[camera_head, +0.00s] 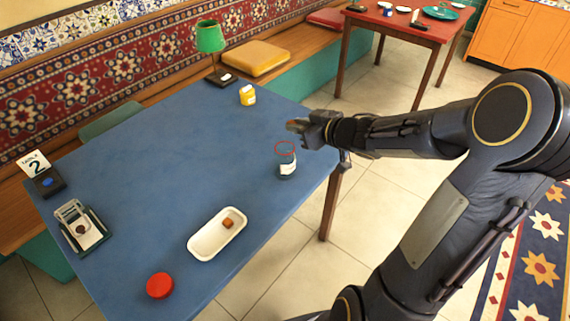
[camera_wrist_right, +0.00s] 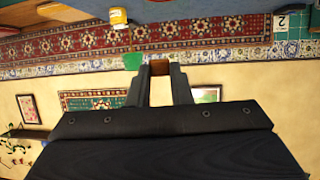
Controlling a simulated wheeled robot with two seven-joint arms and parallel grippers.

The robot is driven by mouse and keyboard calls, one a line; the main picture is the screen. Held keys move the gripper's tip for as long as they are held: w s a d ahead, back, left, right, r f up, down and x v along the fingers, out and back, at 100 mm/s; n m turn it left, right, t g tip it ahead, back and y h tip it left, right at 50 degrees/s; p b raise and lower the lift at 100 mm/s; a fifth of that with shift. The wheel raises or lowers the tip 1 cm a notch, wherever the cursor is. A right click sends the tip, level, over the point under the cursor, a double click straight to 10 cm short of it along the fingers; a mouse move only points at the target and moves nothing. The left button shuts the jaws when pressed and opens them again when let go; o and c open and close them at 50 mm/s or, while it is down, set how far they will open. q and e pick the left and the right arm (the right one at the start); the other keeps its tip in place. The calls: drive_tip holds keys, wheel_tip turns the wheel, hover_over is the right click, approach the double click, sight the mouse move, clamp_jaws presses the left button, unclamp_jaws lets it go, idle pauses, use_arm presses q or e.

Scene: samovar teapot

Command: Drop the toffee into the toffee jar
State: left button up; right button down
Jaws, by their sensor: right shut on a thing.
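The toffee jar (camera_head: 287,168) stands upright near the blue table's right edge. It is clear glass with a red ring at its mouth and a white label, and it looks open. My right gripper (camera_head: 296,125) is above the table, up and slightly right of the jar's mouth in the picture. It is shut on a brown toffee (camera_wrist_right: 159,68), held between the fingertips in the wrist view. Another brown toffee (camera_head: 228,223) lies in a white dish (camera_head: 206,245). My left gripper is not in view.
A round red lid (camera_head: 160,285) lies near the table's front edge. A yellow jar (camera_head: 247,95) and a green lamp (camera_head: 210,38) stand at the far end. A grey device (camera_head: 80,226) and a number 2 sign (camera_head: 35,163) are at left. The blue table's (camera_head: 165,170) middle is clear.

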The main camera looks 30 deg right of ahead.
drive_tip(key=c, duration=1.2)
unclamp_jaws()
drive_tip(key=shift+c, duration=0.2)
drive_tip(key=shift+s+r, duration=0.1)
drive_tip(key=p+v, duration=0.2)
drive_tip(key=v, duration=0.5)
drive_tip(key=shift+s+p, duration=0.3)
drive_tip(key=shift+r, duration=0.15)
